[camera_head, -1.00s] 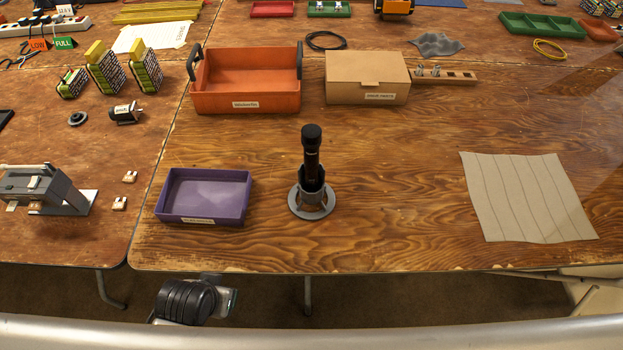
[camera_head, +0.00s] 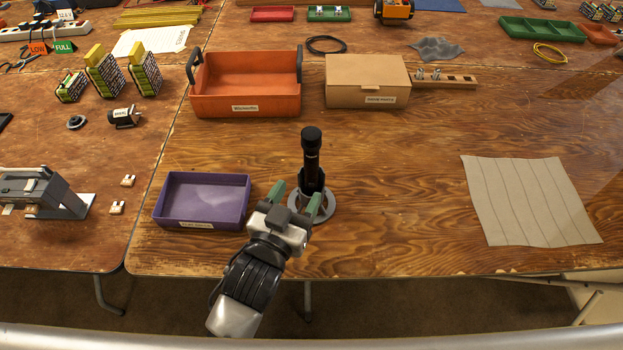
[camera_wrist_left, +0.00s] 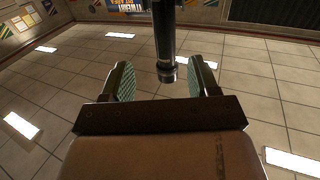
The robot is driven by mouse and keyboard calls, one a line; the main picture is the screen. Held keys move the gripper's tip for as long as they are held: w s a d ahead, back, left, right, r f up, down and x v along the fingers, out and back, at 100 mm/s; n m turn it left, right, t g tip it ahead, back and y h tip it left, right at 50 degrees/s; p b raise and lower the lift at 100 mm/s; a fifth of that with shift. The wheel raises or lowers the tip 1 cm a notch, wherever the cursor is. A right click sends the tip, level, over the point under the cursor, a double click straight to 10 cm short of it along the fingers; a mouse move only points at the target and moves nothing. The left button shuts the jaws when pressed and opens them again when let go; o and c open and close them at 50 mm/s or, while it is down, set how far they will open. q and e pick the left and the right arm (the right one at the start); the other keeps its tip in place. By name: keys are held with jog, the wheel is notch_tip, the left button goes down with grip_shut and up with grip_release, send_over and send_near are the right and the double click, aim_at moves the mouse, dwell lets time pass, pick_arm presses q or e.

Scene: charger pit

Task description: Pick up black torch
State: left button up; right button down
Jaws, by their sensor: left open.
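The black torch (camera_head: 311,165) stands upright in a grey round stand (camera_head: 327,210) on the wooden table. My left gripper (camera_head: 296,196) is open and empty, just in front of the torch and slightly left of it. Its green-padded fingers point toward the torch, and the right finger covers part of the stand. In the left wrist view, the torch (camera_wrist_left: 164,35) comes down from the top edge, in line with the gap between the open fingers (camera_wrist_left: 163,82). How far the torch is from the fingertips is hard to tell. My right gripper is not in view.
A purple tray (camera_head: 203,222) stands close to the left of my gripper. An orange bin (camera_head: 245,104) and a cardboard box (camera_head: 366,95) stand behind the torch. A grey-beige cloth (camera_head: 530,200) lies at the right, with bare table between it and the stand.

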aim_at(312, 167)
pick_arm(q)
jog(key=x, duration=0.5)
jog(key=shift+w+d+r, duration=0.15)
jog(key=shift+w, duration=0.1)
jog(key=x, duration=0.3)
jog(key=p+x, duration=0.1)
jog(key=x, duration=0.1)
jog(key=shift+w+a, duration=0.2)
jog(key=shift+a, duration=0.1)
jog(key=shift+c, duration=0.5)
grip_shut()
